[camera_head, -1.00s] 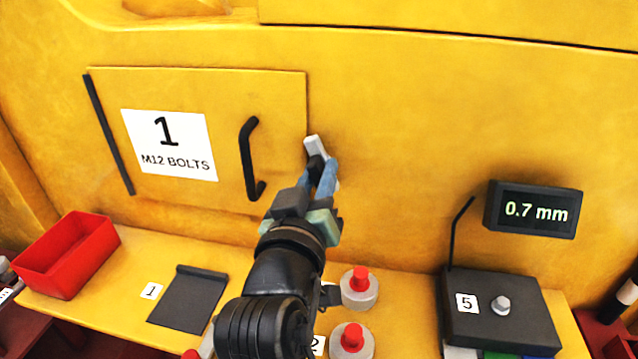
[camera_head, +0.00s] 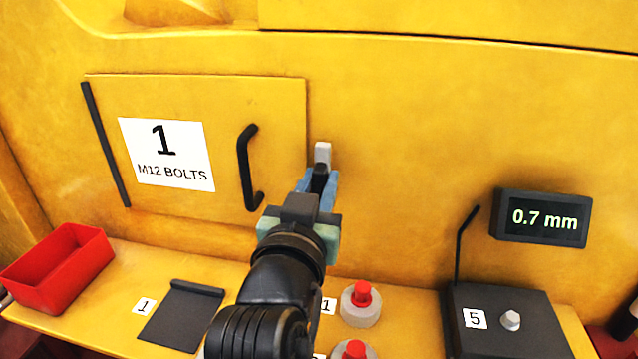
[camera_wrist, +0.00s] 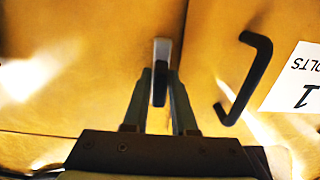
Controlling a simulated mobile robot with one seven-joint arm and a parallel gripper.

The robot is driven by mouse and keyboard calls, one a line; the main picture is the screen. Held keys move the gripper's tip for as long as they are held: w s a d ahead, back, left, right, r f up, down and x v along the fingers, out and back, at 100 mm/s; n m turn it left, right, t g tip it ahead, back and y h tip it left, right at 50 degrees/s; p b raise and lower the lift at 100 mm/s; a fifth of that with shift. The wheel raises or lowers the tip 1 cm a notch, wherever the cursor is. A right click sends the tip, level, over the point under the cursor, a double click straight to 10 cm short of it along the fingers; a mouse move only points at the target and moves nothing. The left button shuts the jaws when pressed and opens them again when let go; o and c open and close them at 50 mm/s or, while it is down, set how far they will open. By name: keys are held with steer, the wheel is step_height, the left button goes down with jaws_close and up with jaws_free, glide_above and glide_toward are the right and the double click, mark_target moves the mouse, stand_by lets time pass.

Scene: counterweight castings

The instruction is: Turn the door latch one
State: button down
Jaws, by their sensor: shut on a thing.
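The yellow door (camera_head: 225,110) has a white label reading "1 M12 BOLTS" (camera_head: 166,155) and a black bar handle (camera_head: 246,168). It looks flush with the yellow wall. The door latch (camera_head: 323,152) is a light grey bar just right of the door's right edge and stands upright. In the wrist view the latch (camera_wrist: 162,48) has a dark raised grip between the fingers. My gripper (camera_head: 319,180) is shut on the latch. The wrist view shows my gripper (camera_wrist: 160,88) with one finger on each side of it. My fingers hide the latch's lower part.
Below is a yellow shelf with a red bin (camera_head: 62,265), a dark plate (camera_head: 182,315), and red-capped pots (camera_head: 361,303). At right are a display reading "0.7 mm" (camera_head: 542,217) and a dark block with a bolt (camera_head: 505,320).

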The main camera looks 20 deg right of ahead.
steer(key=c, duration=0.8)
jaws_free()
steer(key=shift+s, duration=0.1)
steer(key=shift+p+v, duration=0.95)
steer(key=shift+v, duration=5.5)
